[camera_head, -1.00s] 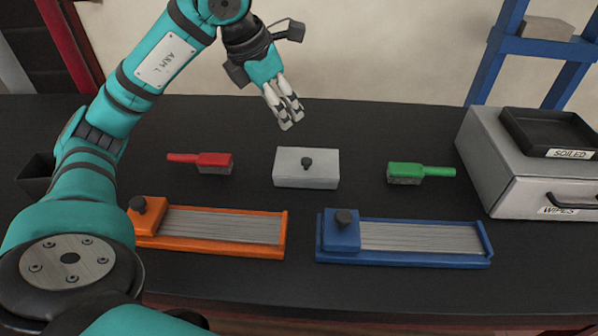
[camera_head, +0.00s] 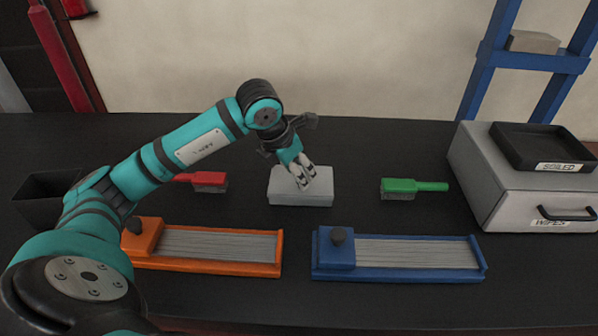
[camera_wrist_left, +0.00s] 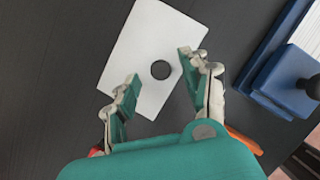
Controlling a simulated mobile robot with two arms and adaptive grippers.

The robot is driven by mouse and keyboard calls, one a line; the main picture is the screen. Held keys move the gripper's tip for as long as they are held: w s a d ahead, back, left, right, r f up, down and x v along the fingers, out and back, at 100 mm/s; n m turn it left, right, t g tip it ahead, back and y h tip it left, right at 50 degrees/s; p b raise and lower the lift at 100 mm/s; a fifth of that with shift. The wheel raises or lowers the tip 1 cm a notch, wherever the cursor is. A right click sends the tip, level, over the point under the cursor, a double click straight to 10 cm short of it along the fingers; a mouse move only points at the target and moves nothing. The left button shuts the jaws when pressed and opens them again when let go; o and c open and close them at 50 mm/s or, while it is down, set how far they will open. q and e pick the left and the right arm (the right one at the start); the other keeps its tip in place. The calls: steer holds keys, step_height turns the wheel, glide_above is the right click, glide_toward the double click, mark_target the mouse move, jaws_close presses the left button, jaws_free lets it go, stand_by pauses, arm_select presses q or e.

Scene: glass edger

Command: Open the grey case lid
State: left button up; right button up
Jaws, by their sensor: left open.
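The grey case (camera_head: 284,196) sits closed on the black table, between the red brush and the green brush. Its lid (camera_wrist_left: 150,45) fills the middle of the left wrist view, with a round dark knob (camera_wrist_left: 160,70) on top. My left gripper (camera_head: 303,184) is over the case in the head view and hides the knob there. In the left wrist view the left gripper (camera_wrist_left: 158,84) is open, its fingers on either side of the knob and apart from it. My right gripper is not in view.
A red brush (camera_head: 208,182) lies left of the case, and a green brush (camera_head: 400,189) lies right. Orange (camera_head: 215,268) and blue (camera_head: 400,274) trays with dark knobs lie in front. A grey wipes drawer box (camera_head: 500,200) carrying a black soiled tray (camera_head: 510,160) stands at right.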

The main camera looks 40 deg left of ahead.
arm_select(q)
steer(key=shift+x, duration=0.9)
steer(key=shift+c, duration=0.3)
jaws_close()
steer(key=shift+r, duration=0.1)
